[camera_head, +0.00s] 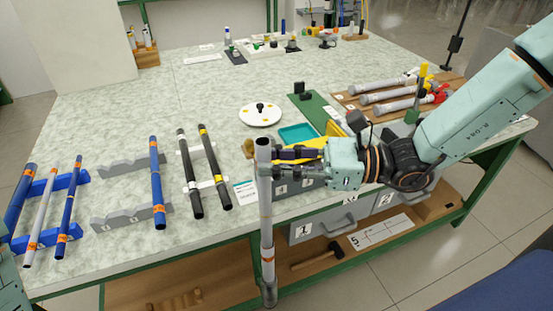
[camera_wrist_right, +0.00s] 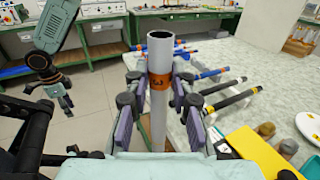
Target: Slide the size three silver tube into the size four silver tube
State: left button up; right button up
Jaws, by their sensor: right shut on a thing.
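My right gripper (camera_head: 268,158) is shut on a silver tube (camera_head: 265,210) near its top end. The tube hangs upright past the front edge of the table. In the right wrist view the silver tube (camera_wrist_right: 160,55) stands between the fingers of my right gripper (camera_wrist_right: 158,105), with its open end up. Its orange band has a mark that looks like a 3. A lower orange band and a darker grey bottom part show in the head view; I cannot tell whether that part is separate. Another silver tube (camera_head: 41,212) lies on the blue rack at the left, its number unreadable.
Blue tubes (camera_head: 157,185) and black tubes (camera_head: 190,178) lie on racks at the left and middle. Drawers (camera_head: 320,221) and a lower shelf are below the table's front edge.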

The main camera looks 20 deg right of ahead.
notch_tip(320, 180, down, 12)
jog(key=b, duration=1.2)
dwell(3.9)
jog(key=o, duration=0.9)
jog(key=shift+o, duration=0.2)
jog(key=shift+r, duration=0.1)
notch_tip(320, 180, up, 10)
dwell(0.6)
